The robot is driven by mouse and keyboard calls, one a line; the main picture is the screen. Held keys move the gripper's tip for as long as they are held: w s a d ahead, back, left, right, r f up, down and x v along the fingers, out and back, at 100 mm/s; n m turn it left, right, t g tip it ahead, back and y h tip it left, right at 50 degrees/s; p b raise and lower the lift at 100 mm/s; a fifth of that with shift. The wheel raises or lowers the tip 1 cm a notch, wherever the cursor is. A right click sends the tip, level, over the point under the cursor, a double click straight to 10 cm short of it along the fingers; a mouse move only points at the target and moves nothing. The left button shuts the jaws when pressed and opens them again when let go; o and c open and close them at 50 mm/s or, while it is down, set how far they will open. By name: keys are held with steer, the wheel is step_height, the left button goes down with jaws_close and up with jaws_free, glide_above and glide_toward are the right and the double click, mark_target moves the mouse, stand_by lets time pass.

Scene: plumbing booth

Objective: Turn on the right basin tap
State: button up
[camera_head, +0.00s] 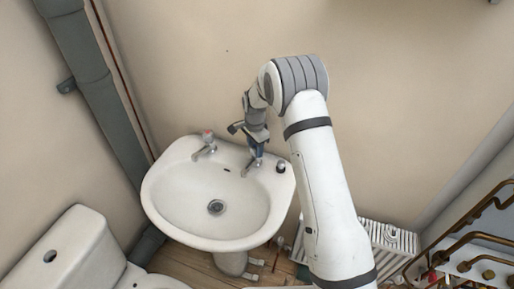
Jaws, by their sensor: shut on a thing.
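A white wall basin (173,197) stands left of the middle, with a dark drain in its bowl. The left tap (206,144) is chrome with a pinkish-red mark on its handle. The right basin tap (247,171) shows only its chrome spout, pointing down-left over the bowl. My gripper (257,152) points down from above and is shut on the head of the right tap. The fingers and wrist hide most of that head, so its blue colour and turn angle are hard to make out. No water shows from either spout.
A small dark round item (281,167) sits on the basin's right rear corner. A toilet cistern (70,255) is at the lower left, with a grey pipe (88,80) behind. A white radiator (388,240) and copper pipes (470,240) stand at the right.

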steer(key=shift+s+f+n+b, duration=0.15)
steer(key=shift+f+n+b, duration=0.2)
steer(key=shift+n+b, duration=1.7)
steer(key=shift+n, duration=0.15)
steer(key=n+b, duration=0.2)
steer(key=n, duration=0.1)
steer(key=shift+s+n, duration=0.15)
steer(key=shift+n, duration=0.15)
steer(key=n+b, duration=0.1)
steer(key=n, duration=0.2)
steer(key=shift+d+n+b, duration=0.1)
steer(key=shift+n+b, duration=0.25)
steer(key=shift+n, duration=0.05)
steer(key=n+b, duration=0.1)
steer(key=n, duration=0.4)
steer(key=shift+r+b, duration=0.1)
steer(key=shift+b, duration=0.2)
steer(key=n+b, duration=0.1)
steer(key=n, duration=0.5)
